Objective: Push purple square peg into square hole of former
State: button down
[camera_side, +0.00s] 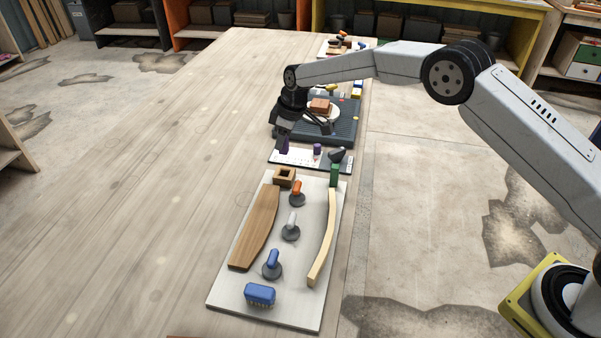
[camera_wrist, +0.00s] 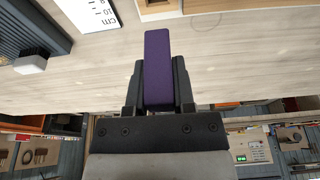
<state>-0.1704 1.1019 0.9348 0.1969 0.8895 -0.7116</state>
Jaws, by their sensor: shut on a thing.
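The purple square peg (camera_wrist: 158,68) is gripped between both fingers of my gripper (camera_wrist: 158,92) in the wrist view, its free end sticking out past the fingertips. In the side view the peg (camera_side: 284,147) shows small and dark below my gripper (camera_side: 283,138), over the ruler card. A wooden block with a square hole (camera_side: 284,178), seemingly the former, sits at the far left of the white board, nearer the camera than the peg. The peg is apart from it. A brown wooden edge (camera_wrist: 160,8) shows at the top of the wrist view.
The white board (camera_side: 232,290) also holds a brown curved board (camera_side: 258,228), a pale curved strip (camera_side: 322,240), several knobbed holders and a blue brush (camera_side: 260,294). A purple cylinder (camera_side: 317,149) stands on the ruler card (camera_side: 292,160). The table's left side is clear.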

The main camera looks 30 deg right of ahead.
aim_at(284, 153)
jog(key=shift+w+a, duration=0.1)
jog(key=shift+a, duration=0.05)
jog(key=shift+f, duration=0.15)
dwell(0.4)
jog(key=shift+f, duration=2.7)
jog(key=shift+f, duration=1.65)
jog(key=shift+r, duration=0.1)
jog(key=shift+r, duration=0.5)
jog(key=shift+r, duration=0.2)
jog(key=shift+r, duration=0.45)
